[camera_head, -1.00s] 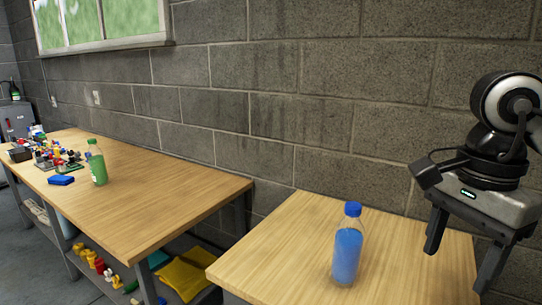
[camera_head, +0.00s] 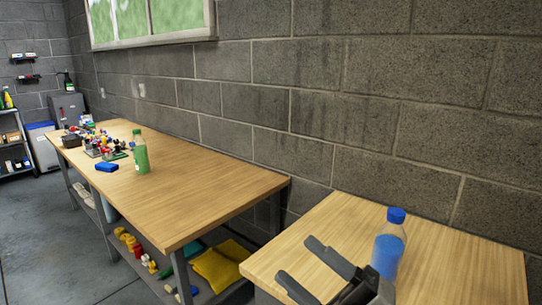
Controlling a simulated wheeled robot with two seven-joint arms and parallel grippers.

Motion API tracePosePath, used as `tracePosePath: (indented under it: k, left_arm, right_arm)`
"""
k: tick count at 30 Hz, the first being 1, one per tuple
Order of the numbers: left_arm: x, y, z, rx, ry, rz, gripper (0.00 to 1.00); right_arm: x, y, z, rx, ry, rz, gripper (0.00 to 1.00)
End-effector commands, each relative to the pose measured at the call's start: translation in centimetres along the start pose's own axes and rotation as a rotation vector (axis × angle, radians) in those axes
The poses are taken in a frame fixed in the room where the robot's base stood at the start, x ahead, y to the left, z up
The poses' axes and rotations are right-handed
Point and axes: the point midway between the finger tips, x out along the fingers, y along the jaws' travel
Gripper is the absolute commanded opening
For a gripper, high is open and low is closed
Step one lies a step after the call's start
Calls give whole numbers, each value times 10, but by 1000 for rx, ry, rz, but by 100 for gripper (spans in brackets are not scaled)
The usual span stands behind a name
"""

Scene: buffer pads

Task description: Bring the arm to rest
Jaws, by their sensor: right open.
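My right gripper (camera_head: 308,270) is at the bottom of the head view, in front of the near table's left part. Its two dark fingers are spread apart with nothing between them. A bottle with blue liquid and a blue cap (camera_head: 389,246) stands upright on the near table (camera_head: 460,235). The gripper body overlaps the bottle's lower left in the picture; I cannot tell whether they touch. My left gripper is not in view.
A long wooden workbench (camera_head: 205,185) runs along the wall at left. A green bottle (camera_head: 140,155), a blue block (camera_head: 107,167) and several small coloured parts stand on it. Yellow cloths (camera_head: 215,268) lie on its lower shelf. Grey floor is clear at left.

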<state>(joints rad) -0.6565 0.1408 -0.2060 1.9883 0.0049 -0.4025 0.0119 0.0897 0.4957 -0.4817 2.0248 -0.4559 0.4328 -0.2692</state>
Motion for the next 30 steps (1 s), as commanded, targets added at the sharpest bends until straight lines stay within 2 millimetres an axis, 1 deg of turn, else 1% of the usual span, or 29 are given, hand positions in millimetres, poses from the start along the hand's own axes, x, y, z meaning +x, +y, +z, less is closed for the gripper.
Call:
tracePosePath:
  k: [1, 2, 3, 5, 6, 8, 9, 12, 15, 18, 20, 30]
  left_arm:
    - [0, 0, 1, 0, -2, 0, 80]
    - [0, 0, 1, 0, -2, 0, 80]
    - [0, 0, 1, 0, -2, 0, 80]
    - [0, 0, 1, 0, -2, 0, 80]
    - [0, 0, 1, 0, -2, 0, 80]
    - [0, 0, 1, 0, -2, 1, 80]
    - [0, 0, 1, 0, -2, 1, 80]
    - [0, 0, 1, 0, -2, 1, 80]
    - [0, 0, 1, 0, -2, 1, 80]
    - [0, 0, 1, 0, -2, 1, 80]
    - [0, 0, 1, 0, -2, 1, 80]
    - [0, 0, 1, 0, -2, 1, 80]
  right_arm:
    - [-23, -26, 22, 186, -201, 5, 59]
    - [-38, -41, 34, 280, -309, 5, 59]
    - [-59, -60, 46, 395, -442, 5, 59]
    - [-92, -90, 57, 554, -623, 2, 59]
    - [-116, -109, 61, 651, -736, -1, 59]
    - [-151, -138, 60, 784, -895, -7, 59]
    - [-173, -155, 55, 866, -992, -10, 59]
    - [-222, -191, 38, 1032, -1198, -19, 59]
    - [-257, -215, 19, 1148, -1344, -25, 59]
    - [-277, -227, 6, 1215, -1430, -29, 59]
    - [-282, -231, 2, 1235, -1455, -30, 59]
    - [-284, -232, 0, 1240, -1463, -30, 59]
